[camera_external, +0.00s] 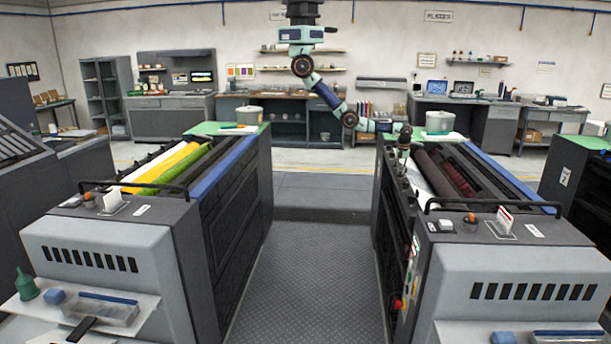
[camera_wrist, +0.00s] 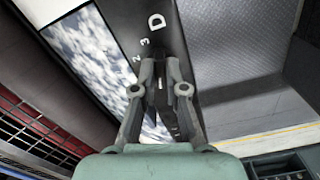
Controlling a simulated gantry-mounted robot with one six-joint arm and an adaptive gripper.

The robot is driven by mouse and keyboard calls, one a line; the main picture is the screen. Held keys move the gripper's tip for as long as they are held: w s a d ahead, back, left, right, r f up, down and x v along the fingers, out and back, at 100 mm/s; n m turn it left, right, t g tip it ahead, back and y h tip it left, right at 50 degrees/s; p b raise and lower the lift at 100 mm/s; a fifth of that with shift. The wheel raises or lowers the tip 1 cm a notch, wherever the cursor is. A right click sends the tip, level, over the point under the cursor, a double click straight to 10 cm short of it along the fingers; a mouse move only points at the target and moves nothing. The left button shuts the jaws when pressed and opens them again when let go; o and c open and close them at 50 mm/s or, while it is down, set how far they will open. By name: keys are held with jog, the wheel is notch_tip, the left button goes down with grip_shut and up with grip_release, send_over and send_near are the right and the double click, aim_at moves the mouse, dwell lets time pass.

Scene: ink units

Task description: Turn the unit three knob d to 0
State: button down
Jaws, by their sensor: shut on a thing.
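My gripper (camera_wrist: 160,72) points down over the side rail of the right-hand ink unit (camera_external: 520,262). It also shows in the external view (camera_external: 402,158), at the left rail of that unit. In the wrist view its fingers are closed around a small dark knob (camera_wrist: 161,92), mostly hidden between them. The numerals 3 and 2 show next to the fingers; the rest of the scale is largely covered. The knob's exact setting cannot be read.
A second ink unit (camera_external: 115,250) with yellow and green rollers stands at the left. The grey floor aisle (camera_external: 305,275) between the units is clear. Dark rollers (camera_external: 455,172) lie beside the rail. A pale pot (camera_external: 439,121) stands at the right unit's far end.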

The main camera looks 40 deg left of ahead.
jog(key=shift+n, duration=0.4)
jog(key=c, duration=1.2)
grip_release()
notch_tip(320, 180, up, 12)
